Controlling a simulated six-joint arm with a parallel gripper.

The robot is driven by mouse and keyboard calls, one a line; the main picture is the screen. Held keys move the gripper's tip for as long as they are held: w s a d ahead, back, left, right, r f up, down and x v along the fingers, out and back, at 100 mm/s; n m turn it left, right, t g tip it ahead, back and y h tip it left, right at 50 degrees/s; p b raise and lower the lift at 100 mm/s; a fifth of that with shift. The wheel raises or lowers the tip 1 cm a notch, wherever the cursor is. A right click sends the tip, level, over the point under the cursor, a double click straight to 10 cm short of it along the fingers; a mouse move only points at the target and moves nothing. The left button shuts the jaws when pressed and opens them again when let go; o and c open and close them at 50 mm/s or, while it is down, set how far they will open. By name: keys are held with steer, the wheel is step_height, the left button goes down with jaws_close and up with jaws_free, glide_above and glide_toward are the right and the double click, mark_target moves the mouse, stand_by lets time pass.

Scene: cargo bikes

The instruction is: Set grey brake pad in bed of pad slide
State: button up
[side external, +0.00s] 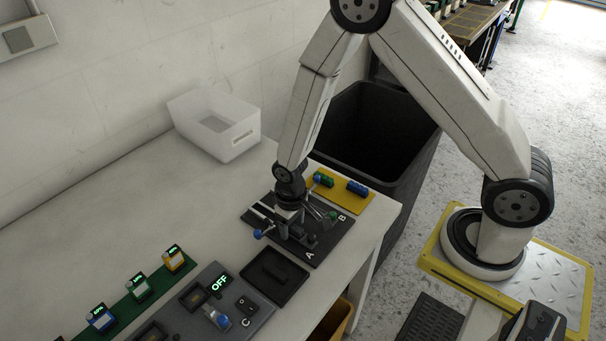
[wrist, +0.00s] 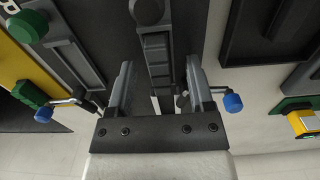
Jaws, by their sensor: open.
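My gripper (wrist: 158,78) is open and low over the black board (side external: 335,232) marked A and B; it also shows in the side external view (side external: 291,215). In the wrist view its fingers stand either side of a dark grey ribbed bar (wrist: 158,55) on the A slide, with a round black knob (wrist: 147,10) at its far end. Whether the fingers touch it I cannot tell. A dark block (side external: 274,267) lies in the black tray (side external: 262,292) beside the board. I cannot tell which dark piece is the grey brake pad.
Levers with blue knobs (wrist: 233,102) stand close to the fingers. A green knob (side external: 332,215) is by the B slide. A yellow plate (side external: 350,203) holds green and blue parts. A control box (side external: 219,286) reading OFF stands at front left. A white bin (side external: 232,145) is behind.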

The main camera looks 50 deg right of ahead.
steer(key=shift+r, duration=3.85)
steer(key=shift+r, duration=0.1)
steer(key=shift+s+d+r, duration=0.2)
steer(key=shift+d+r, duration=0.05)
steer(key=shift+r, duration=0.2)
steer(key=s+d+r+t, duration=0.2)
steer(key=s+d+r, duration=0.3)
steer(key=s+r, duration=0.2)
steer(key=shift+s+r+t, duration=0.25)
steer(key=shift+r+t, duration=0.05)
steer(key=shift+r, duration=0.4)
